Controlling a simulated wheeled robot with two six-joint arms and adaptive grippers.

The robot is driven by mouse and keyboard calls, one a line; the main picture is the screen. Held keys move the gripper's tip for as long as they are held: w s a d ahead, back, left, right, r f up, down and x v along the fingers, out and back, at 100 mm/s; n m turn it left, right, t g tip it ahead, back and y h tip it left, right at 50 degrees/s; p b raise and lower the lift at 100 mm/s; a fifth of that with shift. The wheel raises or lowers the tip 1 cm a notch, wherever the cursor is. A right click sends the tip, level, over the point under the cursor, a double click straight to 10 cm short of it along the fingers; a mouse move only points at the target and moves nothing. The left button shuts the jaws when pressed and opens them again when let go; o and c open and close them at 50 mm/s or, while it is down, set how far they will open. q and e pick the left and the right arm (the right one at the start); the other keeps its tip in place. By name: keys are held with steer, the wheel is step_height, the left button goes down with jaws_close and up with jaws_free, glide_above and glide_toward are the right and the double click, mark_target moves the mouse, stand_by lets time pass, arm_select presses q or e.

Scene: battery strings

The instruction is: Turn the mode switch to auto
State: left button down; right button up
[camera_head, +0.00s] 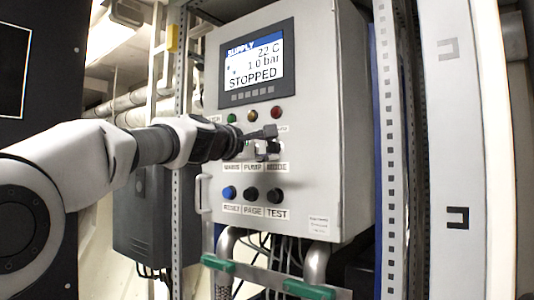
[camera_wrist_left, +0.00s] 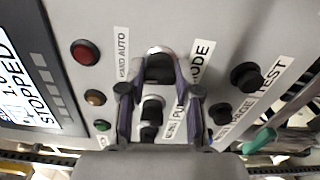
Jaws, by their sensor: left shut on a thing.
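The mode switch (camera_wrist_left: 160,68) is a dark knob on the grey control panel, between the HAND AUTO label (camera_wrist_left: 122,52) and the MODE label (camera_wrist_left: 202,58). My left gripper (camera_wrist_left: 161,80) is shut on this knob, with one finger on each side of it. In the head view my left gripper (camera_head: 262,142) reaches the panel from the left, just above the MODE label (camera_head: 277,167), and mostly hides the knob. Which way the knob points cannot be told. My right gripper is not in view.
The pump switch (camera_wrist_left: 151,112) sits between my fingers, nearer the wrist. Blue and black buttons (camera_head: 251,194) lie below, and small lamps (camera_head: 252,115) above. The display (camera_head: 257,65) reads SUPPLY, 22 C, 1.0 bar, STOPPED. Green-handled pipes (camera_head: 309,290) are under the cabinet.

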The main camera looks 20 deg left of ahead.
arm_select(q)
steer(key=m+b, duration=0.1)
steer(key=m, duration=0.1)
steer(key=m+b, duration=0.1)
steer(key=m, duration=0.2)
steer(key=shift+w+a+r+m, duration=0.1)
steer(key=shift+a+m, duration=0.1)
steer(key=shift+m, duration=0.1)
steer(key=m+b, duration=0.2)
steer(key=m, duration=0.2)
steer(key=shift+r+m, duration=0.15)
steer(key=shift+m, duration=0.15)
steer(key=c, duration=0.9)
jaws_free()
steer(key=shift+o, duration=0.5)
steer(key=shift+w+f, duration=0.15)
steer(key=shift+f, duration=0.05)
